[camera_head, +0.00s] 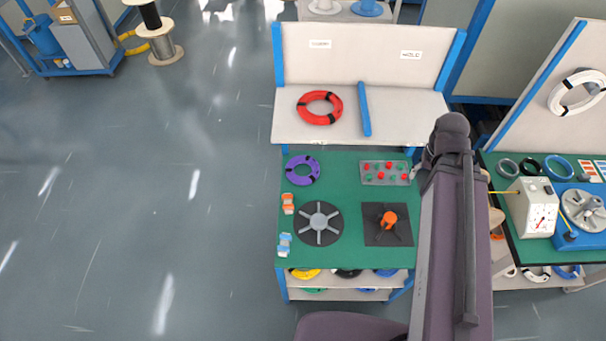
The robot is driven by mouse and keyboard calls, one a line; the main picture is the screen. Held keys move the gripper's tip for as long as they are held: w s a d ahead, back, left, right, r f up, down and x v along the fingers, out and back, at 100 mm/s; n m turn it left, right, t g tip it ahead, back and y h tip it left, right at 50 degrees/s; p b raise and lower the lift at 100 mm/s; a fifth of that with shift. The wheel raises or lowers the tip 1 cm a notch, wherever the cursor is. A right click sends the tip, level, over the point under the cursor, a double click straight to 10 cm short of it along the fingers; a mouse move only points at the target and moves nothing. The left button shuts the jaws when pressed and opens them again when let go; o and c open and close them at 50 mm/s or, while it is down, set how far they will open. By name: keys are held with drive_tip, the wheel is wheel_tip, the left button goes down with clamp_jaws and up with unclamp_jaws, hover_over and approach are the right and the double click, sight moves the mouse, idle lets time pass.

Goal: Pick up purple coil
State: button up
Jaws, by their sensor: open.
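The purple coil (301,181) lies flat at the far left corner of the green table top (340,164), with dark ties around it. It is in plain sight and nothing touches it from above. My arm rises on the right of the view, and its upper joint stands over the right side of the table. My gripper cannot be made out; the arm hides that area.
A red coil (304,108) and a blue bar (364,110) lie on the white shelf behind. A button panel (385,180), a grey spoked disc (319,238) and a dark plate with an orange knob (388,218) share the table. Open floor (150,190) lies left.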

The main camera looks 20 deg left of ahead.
wheel_tip(320, 180, down, 19)
drive_tip(key=b, duration=1.7)
drive_tip(key=shift+a+r, duration=0.1)
drive_tip(key=shift+c, duration=1.1)
